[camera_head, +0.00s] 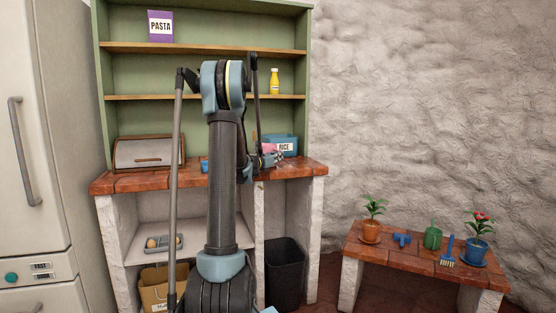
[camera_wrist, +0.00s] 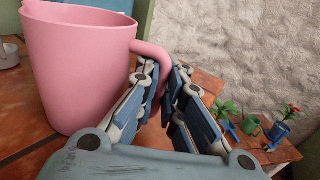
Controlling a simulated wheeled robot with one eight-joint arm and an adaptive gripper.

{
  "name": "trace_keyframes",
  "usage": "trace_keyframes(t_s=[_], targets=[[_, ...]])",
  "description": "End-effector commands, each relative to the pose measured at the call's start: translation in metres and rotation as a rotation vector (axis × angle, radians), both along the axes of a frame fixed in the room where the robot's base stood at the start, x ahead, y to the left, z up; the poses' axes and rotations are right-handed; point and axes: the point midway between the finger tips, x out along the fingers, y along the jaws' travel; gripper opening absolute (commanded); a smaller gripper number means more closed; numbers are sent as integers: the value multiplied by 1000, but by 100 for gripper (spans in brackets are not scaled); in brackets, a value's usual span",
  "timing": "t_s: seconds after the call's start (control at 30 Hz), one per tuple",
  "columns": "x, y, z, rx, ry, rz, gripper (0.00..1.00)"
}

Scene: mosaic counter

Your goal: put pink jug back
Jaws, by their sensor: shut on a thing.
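The pink jug (camera_wrist: 80,62) fills the left of the wrist view, standing on or just above the tiled counter; I cannot tell which. My gripper (camera_wrist: 165,95) is shut on the jug's handle, at the jug's right side. In the head view only a small pink part of the jug (camera_head: 269,148) shows beside my gripper (camera_head: 272,159), over the right end of the counter (camera_head: 300,165). My own arm hides part of the counter there.
A blue RICE box (camera_head: 284,145) stands behind the jug on the counter. A bread box (camera_head: 147,152) stands at the left. Shelves above hold a PASTA box (camera_head: 160,26) and a yellow bottle (camera_head: 275,81). A low table (camera_head: 415,264) with plants stands at the right.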

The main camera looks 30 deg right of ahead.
Motion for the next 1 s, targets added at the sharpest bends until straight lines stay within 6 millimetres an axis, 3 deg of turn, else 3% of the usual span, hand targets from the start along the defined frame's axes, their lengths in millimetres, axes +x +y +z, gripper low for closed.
trace_keyframes(t_s=[0.3, 0.43, 0.8, 1.0], targets=[[0, 0, -2, 0, 0, 0, 0], [0, 0, -2, 0, 0, 0, 28], [0, 0, 0, 0, 0, 0, 28], [-8, 21, -1, 0, 0, 1, 28]])
